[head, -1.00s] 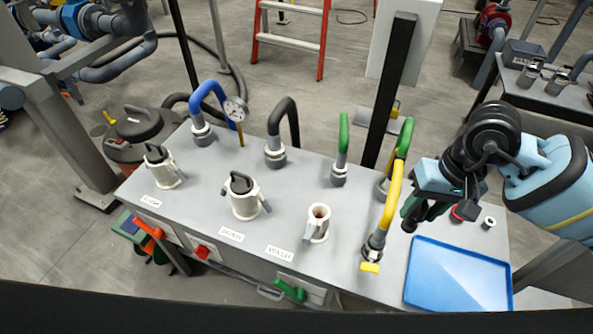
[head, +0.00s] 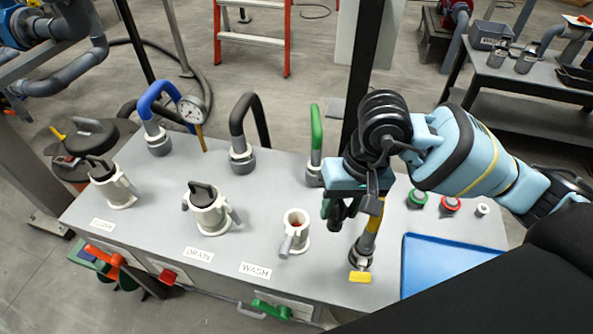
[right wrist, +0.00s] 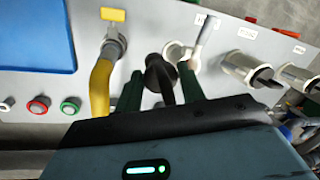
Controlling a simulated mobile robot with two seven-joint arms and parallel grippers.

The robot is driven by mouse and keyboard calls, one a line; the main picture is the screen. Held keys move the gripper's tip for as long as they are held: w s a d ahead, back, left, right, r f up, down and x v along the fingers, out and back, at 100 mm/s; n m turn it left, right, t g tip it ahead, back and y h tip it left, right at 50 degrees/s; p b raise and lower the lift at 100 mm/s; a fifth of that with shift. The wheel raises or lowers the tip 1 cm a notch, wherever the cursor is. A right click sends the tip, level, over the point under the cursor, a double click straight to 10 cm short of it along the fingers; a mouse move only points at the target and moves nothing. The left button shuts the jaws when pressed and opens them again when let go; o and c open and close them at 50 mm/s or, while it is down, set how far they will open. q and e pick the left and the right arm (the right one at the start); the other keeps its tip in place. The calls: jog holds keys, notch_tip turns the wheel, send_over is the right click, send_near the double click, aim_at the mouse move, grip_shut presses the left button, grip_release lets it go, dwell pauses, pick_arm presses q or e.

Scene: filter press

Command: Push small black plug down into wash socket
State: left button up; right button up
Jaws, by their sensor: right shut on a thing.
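The wash socket (head: 296,231) is a cream upright fitting with a side lever, open at the top and reddish inside, behind the WASH label (head: 256,270). My right gripper (head: 338,212) is shut on the small black plug (right wrist: 160,72), above the bench and to the right of the socket. In the right wrist view the plug hangs between the two dark green fingers, with the wash socket (right wrist: 177,50) beyond it and slightly right. The plug is apart from the socket. In the head view the plug is largely lost against the fingers. My left gripper is not in view.
The drain socket (head: 209,212) and another cream socket (head: 115,188) hold black plugs. A yellow hose pipe (head: 369,240) stands close right of my gripper. Blue, black and green pipes rise behind. A blue tray (head: 440,264) lies at the right.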

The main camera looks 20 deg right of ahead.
pick_arm(q)
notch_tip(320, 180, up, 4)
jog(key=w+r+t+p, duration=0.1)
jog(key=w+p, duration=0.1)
jog(key=p, duration=0.1)
pick_arm(e)
jog(key=w+a+r+m+t, duration=0.1)
jog(key=w+a+r+m, duration=0.4)
jog(key=w+a, duration=0.1)
pick_arm(q)
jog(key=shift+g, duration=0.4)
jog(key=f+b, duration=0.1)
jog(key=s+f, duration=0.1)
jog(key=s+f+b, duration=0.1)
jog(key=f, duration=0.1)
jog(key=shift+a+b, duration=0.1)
jog(key=shift+b, duration=0.2)
pick_arm(e)
jog(key=d+x, duration=0.1)
jog(key=x, duration=0.5)
jog(key=shift+s+f+h, duration=0.25)
jog(key=shift+f+h, duration=0.05)
jog(key=shift+f, duration=0.3)
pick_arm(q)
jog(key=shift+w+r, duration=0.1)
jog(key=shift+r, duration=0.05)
